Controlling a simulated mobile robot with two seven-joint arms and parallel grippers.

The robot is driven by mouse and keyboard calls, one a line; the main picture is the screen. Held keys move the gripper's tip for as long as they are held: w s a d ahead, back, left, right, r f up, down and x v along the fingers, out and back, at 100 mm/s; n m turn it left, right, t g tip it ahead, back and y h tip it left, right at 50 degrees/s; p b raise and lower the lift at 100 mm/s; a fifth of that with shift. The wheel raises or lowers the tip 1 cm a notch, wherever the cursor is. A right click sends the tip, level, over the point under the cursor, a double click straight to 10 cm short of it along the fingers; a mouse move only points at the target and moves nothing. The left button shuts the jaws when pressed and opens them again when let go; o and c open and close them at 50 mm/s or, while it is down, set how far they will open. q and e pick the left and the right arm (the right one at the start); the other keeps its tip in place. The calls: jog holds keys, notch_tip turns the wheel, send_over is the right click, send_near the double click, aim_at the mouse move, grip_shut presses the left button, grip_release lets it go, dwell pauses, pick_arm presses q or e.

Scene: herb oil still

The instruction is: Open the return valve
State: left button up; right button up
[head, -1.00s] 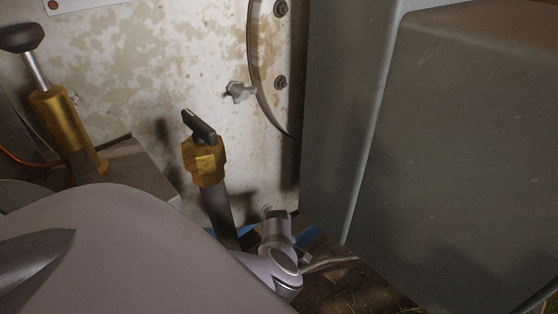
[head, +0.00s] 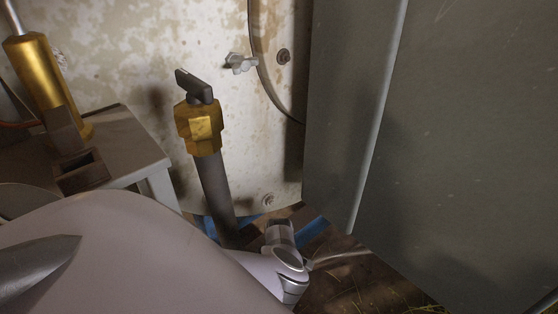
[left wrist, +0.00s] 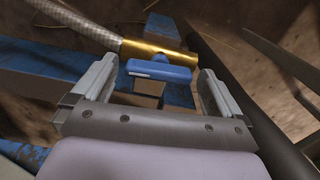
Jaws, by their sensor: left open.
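In the left wrist view, a brass valve body (left wrist: 160,53) with a blue lever handle (left wrist: 158,70) joins a braided hose (left wrist: 85,22). My left gripper (left wrist: 157,82) is open, with its two fingers apart on either side of the blue lever; whether either touches it I cannot tell. In the head view, another brass valve (head: 199,128) with a black handle (head: 194,86) tops a grey upright pipe (head: 214,190). My left arm fills the lower left there, and its fingers do not show clearly. No label tells which valve is the return valve. My right gripper is out of view.
A large grey box (head: 460,150) stands at the right of the head view. A stained pale wall (head: 120,50) is behind. A blue beam (left wrist: 60,72) and a dark pipe (left wrist: 235,75) flank the gripper.

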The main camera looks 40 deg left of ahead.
pick_arm(q)
jog(key=c, duration=1)
jog(key=shift+o, duration=0.2)
jog(key=shift+m, duration=0.5)
jog(key=shift+m+p, duration=0.3)
jog(key=shift+p, duration=0.05)
jog(key=o, duration=1)
jog(key=shift+c, duration=0.2)
